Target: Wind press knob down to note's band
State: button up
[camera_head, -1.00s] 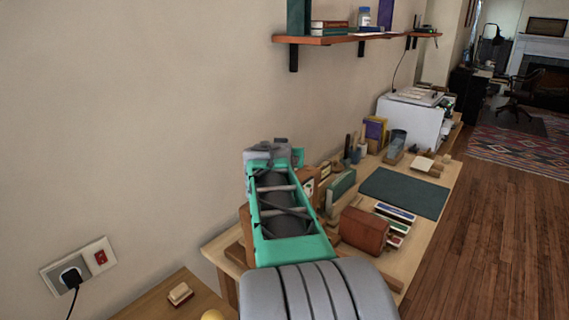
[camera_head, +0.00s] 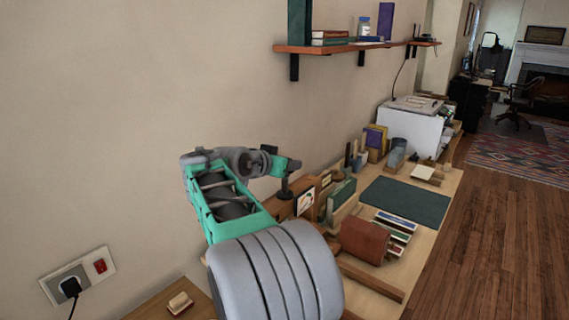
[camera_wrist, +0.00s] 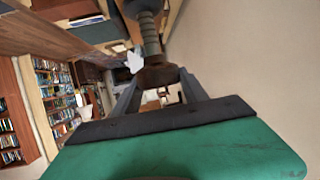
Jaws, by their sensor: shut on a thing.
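In the wrist view, a dark brown knob (camera_wrist: 157,76) sits at the end of a grey threaded screw (camera_wrist: 150,36). My gripper (camera_wrist: 160,84) is shut on the knob, with one finger on each side. In the head view my gripper (camera_head: 285,191) is small and dark, beside wooden parts at the desk's near end. The knob is too small to make out there. A pale card with a drawing (camera_head: 305,201) stands just right of my gripper. I cannot tell whether it is the note, and no band can be made out.
A reddish-brown block (camera_head: 365,238), several books (camera_head: 397,228) and a dark green mat (camera_head: 405,200) lie on the desk. Green-covered books (camera_head: 341,194) stand near my gripper. A wall shelf (camera_head: 345,48) hangs above. The wall is close on the left.

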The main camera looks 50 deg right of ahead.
jog(key=shift+r, duration=0.45)
jog(key=o, duration=1.4)
jog(key=shift+f, duration=0.3)
jog(key=v, duration=0.7)
jog(key=shift+s+a+r+b, duration=0.15)
jog(key=shift+a+b, duration=0.2)
jog(key=shift+a, duration=0.05)
